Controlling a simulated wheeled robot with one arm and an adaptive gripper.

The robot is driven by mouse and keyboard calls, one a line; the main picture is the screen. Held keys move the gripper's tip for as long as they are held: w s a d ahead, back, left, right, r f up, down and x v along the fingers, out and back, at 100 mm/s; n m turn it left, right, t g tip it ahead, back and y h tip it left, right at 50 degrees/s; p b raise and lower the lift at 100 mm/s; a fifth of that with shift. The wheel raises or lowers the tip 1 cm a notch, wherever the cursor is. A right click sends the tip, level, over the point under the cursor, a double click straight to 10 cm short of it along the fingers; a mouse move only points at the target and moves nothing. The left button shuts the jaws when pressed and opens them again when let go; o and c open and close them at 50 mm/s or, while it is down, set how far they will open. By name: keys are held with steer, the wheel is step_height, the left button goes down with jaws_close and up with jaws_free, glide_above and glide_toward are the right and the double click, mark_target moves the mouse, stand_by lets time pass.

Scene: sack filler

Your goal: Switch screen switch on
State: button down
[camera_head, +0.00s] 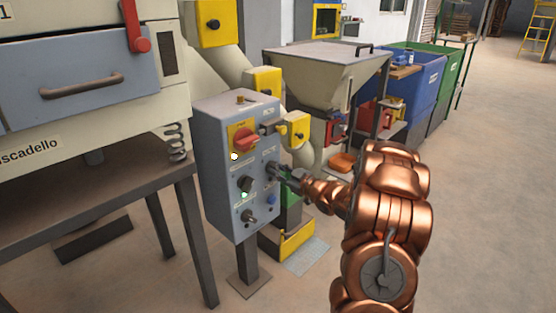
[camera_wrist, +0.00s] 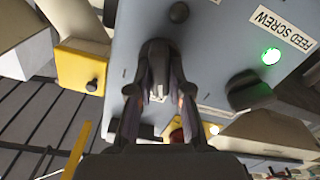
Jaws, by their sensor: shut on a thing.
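The grey control panel (camera_head: 222,180) stands on a post in the middle of the head view. My gripper (camera_head: 277,171) reaches it from the right and is at the right column of controls. In the wrist view my gripper (camera_wrist: 158,75) has its fingers together against the panel face (camera_wrist: 215,40), shut on a switch there. The fingers hide most of this switch, so its position cannot be told. It appears to be the screen switch, but its label is not readable.
Beside it are the feed screw knob (camera_wrist: 250,88) and its lit green lamp (camera_wrist: 271,56). A red rotary switch (camera_head: 245,139) sits above a lit white lamp (camera_head: 234,156). A toggle (camera_head: 248,216) and blue button (camera_head: 271,200) are lower. A yellow box (camera_head: 296,127) juts out nearby.

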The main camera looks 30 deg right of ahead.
steer(key=m+p, duration=0.9)
steer(key=p, duration=0.6)
steer(key=shift+d+r, duration=0.1)
steer(key=shift+r, duration=0.05)
steer(key=shift+d+m+p, duration=0.1)
steer(key=shift+m+p, duration=1.5)
steer(key=shift+m, duration=0.1)
steer(key=shift+f, duration=0.2)
steer(key=c, duration=1.1)
jaws_free()
steer(key=shift+v, duration=5.95)
